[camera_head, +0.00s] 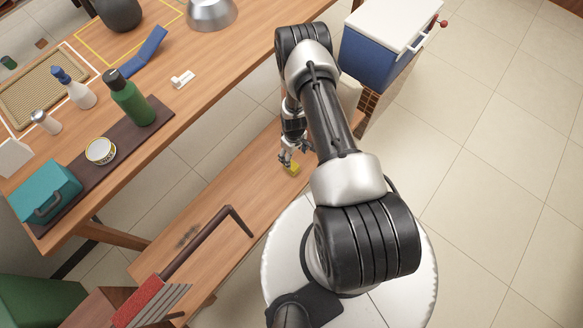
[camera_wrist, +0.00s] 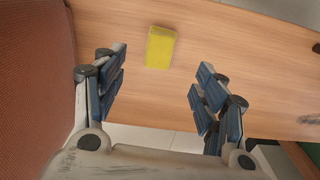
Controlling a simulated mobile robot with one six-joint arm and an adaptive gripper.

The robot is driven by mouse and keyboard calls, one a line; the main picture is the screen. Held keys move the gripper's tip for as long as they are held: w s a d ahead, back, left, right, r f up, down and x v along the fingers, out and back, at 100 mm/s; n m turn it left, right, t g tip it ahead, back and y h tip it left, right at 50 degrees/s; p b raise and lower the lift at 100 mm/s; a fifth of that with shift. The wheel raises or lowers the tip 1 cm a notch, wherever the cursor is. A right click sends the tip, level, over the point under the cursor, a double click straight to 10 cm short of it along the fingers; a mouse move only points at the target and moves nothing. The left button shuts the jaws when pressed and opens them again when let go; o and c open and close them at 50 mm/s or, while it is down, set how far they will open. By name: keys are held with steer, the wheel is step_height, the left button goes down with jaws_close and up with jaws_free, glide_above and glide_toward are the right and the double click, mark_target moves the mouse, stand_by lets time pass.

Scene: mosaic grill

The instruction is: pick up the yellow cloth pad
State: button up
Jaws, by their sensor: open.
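The yellow cloth pad (camera_head: 294,168) lies on the low wooden bench (camera_head: 222,205), partly hidden by my gripper in the head view. In the wrist view the pad (camera_wrist: 160,47) is a small yellow block shape lying flat on the wood, beyond the fingertips and left of the middle between them. My gripper (camera_wrist: 158,76) is open and empty, with its blue-padded fingers wide apart. In the head view my gripper (camera_head: 287,157) is just above the bench, close beside the pad. I cannot tell the exact height of the fingers over the wood.
The higher table (camera_head: 215,75) at left holds a green bottle (camera_head: 131,100) and a teal box (camera_head: 45,191). A blue cooler (camera_head: 370,60) stands beyond my arm.

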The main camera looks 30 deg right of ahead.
steer(key=b, duration=0.2)
glide_above(292, 165)
steer(key=f, duration=0.6)
steer(key=shift+s+d+f, duration=0.15)
steer(key=shift+s+f, duration=0.05)
steer(key=shift+s, duration=0.1)
steer(key=f, duration=0.1)
steer(key=f+b, duration=0.1)
steer(key=f, duration=0.1)
steer(key=f+b, duration=0.1)
steer(key=f, duration=0.1)
steer(key=shift+w+a+f, duration=0.1)
steer(key=shift+w+a, duration=0.1)
steer(key=shift+w, duration=0.2)
steer(key=shift+c, duration=0.4)
steer(key=c, duration=1)
